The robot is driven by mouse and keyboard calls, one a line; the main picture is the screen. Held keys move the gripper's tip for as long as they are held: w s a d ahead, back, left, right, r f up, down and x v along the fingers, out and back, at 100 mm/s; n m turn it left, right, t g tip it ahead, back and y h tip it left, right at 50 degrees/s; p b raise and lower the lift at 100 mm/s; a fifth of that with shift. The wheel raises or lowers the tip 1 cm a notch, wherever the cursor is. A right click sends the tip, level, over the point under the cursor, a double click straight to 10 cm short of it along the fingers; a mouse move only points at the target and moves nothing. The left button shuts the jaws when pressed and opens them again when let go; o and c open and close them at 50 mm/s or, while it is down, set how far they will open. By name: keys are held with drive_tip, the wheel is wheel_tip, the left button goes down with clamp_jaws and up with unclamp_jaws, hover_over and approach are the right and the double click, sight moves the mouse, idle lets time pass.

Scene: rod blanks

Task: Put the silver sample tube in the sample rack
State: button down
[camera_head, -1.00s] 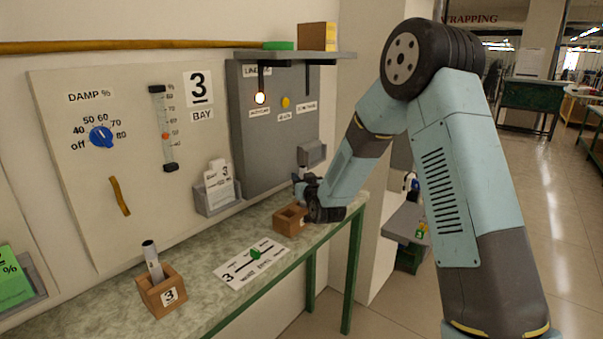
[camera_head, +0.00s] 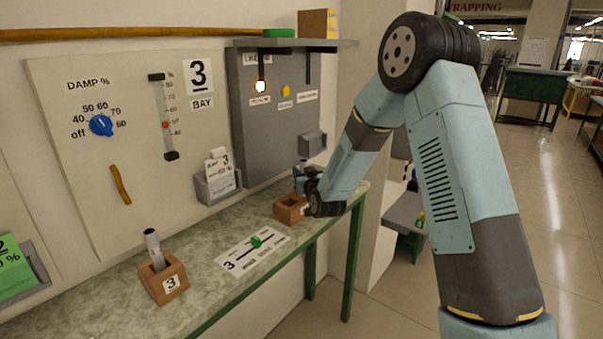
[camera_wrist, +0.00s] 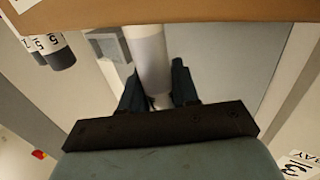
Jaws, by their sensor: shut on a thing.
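My gripper (camera_head: 303,181) is at the far end of the bench, just behind and above an open wooden block (camera_head: 291,209). In the wrist view my gripper (camera_wrist: 158,90) is shut on a pale silver-grey tube (camera_wrist: 150,58), which looks like the silver sample tube. A wooden surface (camera_wrist: 200,10) fills the top of that view, close to the tube's end. I cannot tell whether the tube is inside the block or only beside it. A second wooden block (camera_head: 166,283), marked 3, stands nearer on the bench with a grey tube (camera_head: 154,250) tilted in it.
A wall card holder (camera_head: 218,183) and a grey shelf (camera_head: 300,44) are near my arm. Dark-ended tubes marked 5 (camera_wrist: 55,50) show in the wrist view.

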drive_tip(key=shift+f, duration=0.3)
drive_tip(key=c, duration=0.8)
unclamp_jaws()
drive_tip(key=shift+o, duration=0.2)
